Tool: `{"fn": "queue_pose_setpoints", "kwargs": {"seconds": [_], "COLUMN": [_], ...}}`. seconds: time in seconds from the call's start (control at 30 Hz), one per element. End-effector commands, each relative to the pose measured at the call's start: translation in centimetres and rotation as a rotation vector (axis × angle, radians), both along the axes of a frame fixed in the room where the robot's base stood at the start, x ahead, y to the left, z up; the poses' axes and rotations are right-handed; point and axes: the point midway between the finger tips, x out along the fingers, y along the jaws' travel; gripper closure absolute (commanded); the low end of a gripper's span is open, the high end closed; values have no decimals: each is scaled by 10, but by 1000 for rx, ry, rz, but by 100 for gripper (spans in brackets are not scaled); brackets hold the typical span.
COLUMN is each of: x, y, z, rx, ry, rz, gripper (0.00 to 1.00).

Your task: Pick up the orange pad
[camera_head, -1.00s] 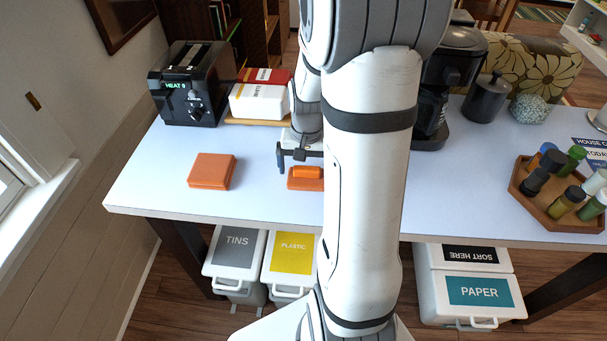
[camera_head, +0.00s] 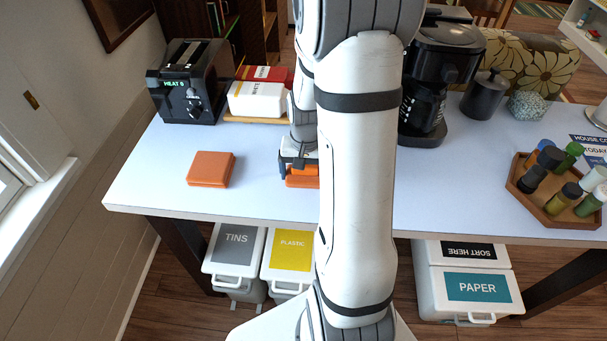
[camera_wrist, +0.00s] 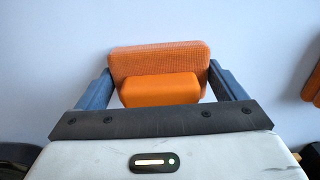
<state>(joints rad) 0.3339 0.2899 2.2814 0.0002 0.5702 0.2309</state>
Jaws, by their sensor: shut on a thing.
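The orange pad (camera_head: 302,182) has a flat textured base with a raised block on top. It lies on the white table near the front edge, partly hidden by my arm in the head view. In the wrist view the pad (camera_wrist: 160,91) sits between the two blue fingers of my gripper (camera_wrist: 160,75), one finger at each end. My gripper (camera_head: 300,166) is low over the table and shut on the pad. I cannot see any gap between pad and table.
A flat orange block (camera_head: 210,169) lies to the left on the table. Behind stand a black toaster (camera_head: 188,85), red and white boxes (camera_head: 257,99) and a black coffee maker (camera_head: 432,90). A wooden tray (camera_head: 551,208) of bottles stands at the right.

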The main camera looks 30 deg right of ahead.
Motion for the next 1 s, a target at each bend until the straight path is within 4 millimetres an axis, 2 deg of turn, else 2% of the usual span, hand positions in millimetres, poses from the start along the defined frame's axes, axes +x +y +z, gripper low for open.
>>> {"fn": "queue_pose_setpoints", "kwargs": {"seconds": [0.17,0.27,0.5,0.7,1.0], "x": [0,1,2,1,0], "y": [0,0,0,0,0], "z": [3,13,61,91,101], "rx": [-1,-2,-2,-1,0], "ry": [-1,-5,-7,-4,0], "rz": [0,0,1,1,1], "gripper": [32,32,32,32,32]}}
